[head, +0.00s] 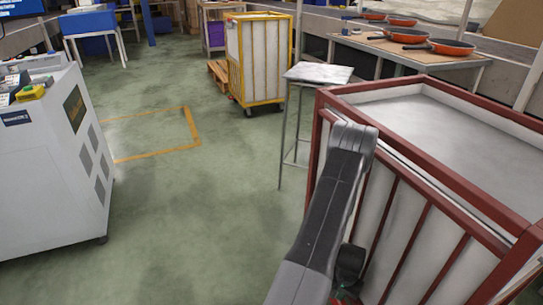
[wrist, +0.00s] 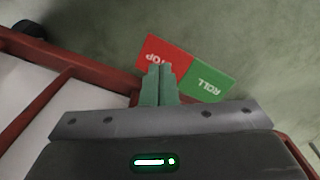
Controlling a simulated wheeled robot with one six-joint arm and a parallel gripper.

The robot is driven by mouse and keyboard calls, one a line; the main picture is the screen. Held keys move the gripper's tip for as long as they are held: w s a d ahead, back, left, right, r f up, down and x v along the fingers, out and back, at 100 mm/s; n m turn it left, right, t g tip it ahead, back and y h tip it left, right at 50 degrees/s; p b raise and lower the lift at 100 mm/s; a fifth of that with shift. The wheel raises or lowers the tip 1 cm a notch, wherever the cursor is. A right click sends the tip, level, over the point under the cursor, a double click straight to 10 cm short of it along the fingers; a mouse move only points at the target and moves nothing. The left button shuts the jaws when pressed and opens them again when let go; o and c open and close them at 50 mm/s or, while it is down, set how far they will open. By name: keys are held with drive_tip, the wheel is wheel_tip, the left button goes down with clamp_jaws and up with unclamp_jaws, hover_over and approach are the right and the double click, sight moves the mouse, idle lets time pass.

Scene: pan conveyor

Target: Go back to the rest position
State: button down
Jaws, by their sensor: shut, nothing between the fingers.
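My gripper (wrist: 160,70) shows in the wrist view with its two green fingers together and nothing between them. It points down beside the red-framed cart. Just beyond the fingertips is a flat sign, half red with STOP (wrist: 165,56) and half green with ROLL (wrist: 205,80). I cannot tell whether the fingers touch it.
A white machine (head: 50,160) stands at left. A yellow-framed cart (head: 262,60) and a small metal stand (head: 318,73) are ahead. Orange pans (head: 440,47) lie on a table at the back right. The green floor between is open, with a yellow floor marking (head: 150,154).

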wheel_tip(320, 180, down, 2)
drive_tip(key=shift+f+b, duration=0.25)
drive_tip(key=shift+b, duration=0.15)
wheel_tip(320, 180, up, 10)
drive_tip(key=p, duration=0.7)
drive_tip(key=shift+r, duration=0.25)
drive_tip(key=shift+w+a+r, duration=0.1)
